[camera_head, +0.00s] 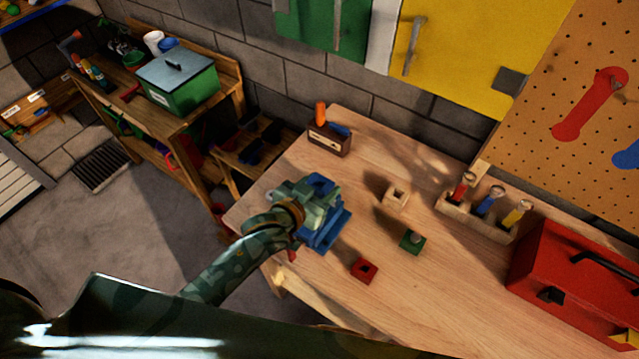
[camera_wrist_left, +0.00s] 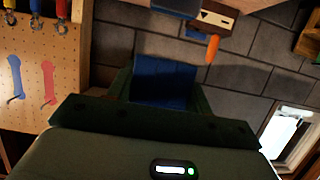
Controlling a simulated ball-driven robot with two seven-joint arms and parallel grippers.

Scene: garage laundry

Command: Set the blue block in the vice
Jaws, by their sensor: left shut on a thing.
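My left gripper (camera_head: 316,192) is over the blue vice (camera_head: 323,235) at the left end of the workbench. The gripper is shut on the blue block (camera_wrist_left: 163,82), which shows between its dark green fingers in the left wrist view. In the head view only a little blue of the block (camera_head: 320,181) shows at the fingertips. The gripper and arm hide much of the vice and its jaws, so I cannot tell whether the block touches them. My right gripper is in neither view.
On the workbench (camera_head: 440,285) a red block (camera_head: 364,270), a green block (camera_head: 412,240) and a pale wooden block (camera_head: 396,197) lie right of the vice. A small tool box (camera_head: 328,142) stands behind it. A screwdriver rack (camera_head: 478,217) and red toolbox (camera_head: 575,285) stand farther right.

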